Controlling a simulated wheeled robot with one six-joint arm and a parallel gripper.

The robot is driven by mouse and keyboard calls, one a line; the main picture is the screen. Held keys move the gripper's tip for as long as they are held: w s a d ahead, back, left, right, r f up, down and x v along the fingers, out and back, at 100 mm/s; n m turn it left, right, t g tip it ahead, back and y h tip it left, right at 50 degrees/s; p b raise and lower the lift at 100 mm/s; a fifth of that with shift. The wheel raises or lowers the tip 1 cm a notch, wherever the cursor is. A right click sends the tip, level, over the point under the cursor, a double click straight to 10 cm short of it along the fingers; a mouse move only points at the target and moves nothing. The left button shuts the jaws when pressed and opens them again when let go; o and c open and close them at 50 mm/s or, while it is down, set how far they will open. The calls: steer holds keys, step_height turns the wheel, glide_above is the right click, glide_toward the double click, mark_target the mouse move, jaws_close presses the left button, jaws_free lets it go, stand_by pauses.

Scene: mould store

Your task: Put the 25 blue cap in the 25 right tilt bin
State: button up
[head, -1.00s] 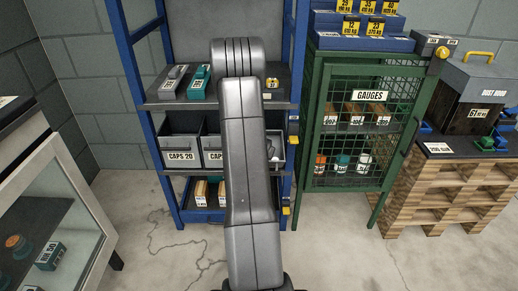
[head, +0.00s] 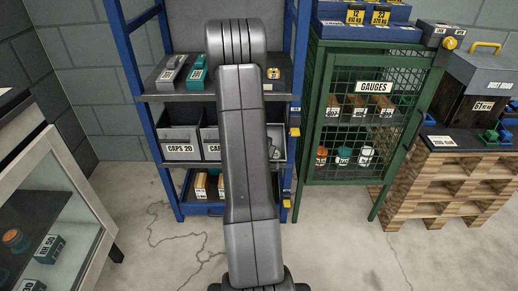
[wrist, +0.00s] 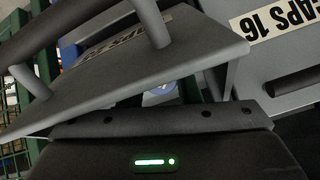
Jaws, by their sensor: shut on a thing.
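In the wrist view, my gripper (wrist: 160,118) has its dark body along the bottom, with the fingers mostly hidden. It is shut on a small pale-blue thing with a white mark, apparently the blue cap (wrist: 160,95), largely covered by a grey panel. This grey bin front (wrist: 110,85) has a bar handle and a partly hidden label I cannot read. It slants across the view, between the camera and my fingertips. In the head view my arm hides the gripper and cap. The right bin (head: 276,143) shows only partly beside the arm.
The CAPS 20 bin (head: 180,146) and another caps bin (head: 210,145) stand on the blue rack. A CAPS 16 bin (wrist: 285,55) is close at right in the wrist view. The green gauges cabinet (head: 372,130) stands right of the rack. A glass-fronted cabinet (head: 60,215) stands left.

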steer(key=shift+s+f+v, duration=0.15)
steer(key=shift+f+v, duration=0.05)
steer(key=shift+v, duration=0.8)
steer(key=shift+s+f+v, duration=0.15)
steer(key=shift+s+v, duration=0.05)
steer(key=shift+v, duration=0.8)
steer(key=shift+s+f+v, duration=0.15)
steer(key=shift+f+v, duration=0.05)
steer(key=shift+v, duration=0.8)
steer(key=shift+w+r, duration=0.1)
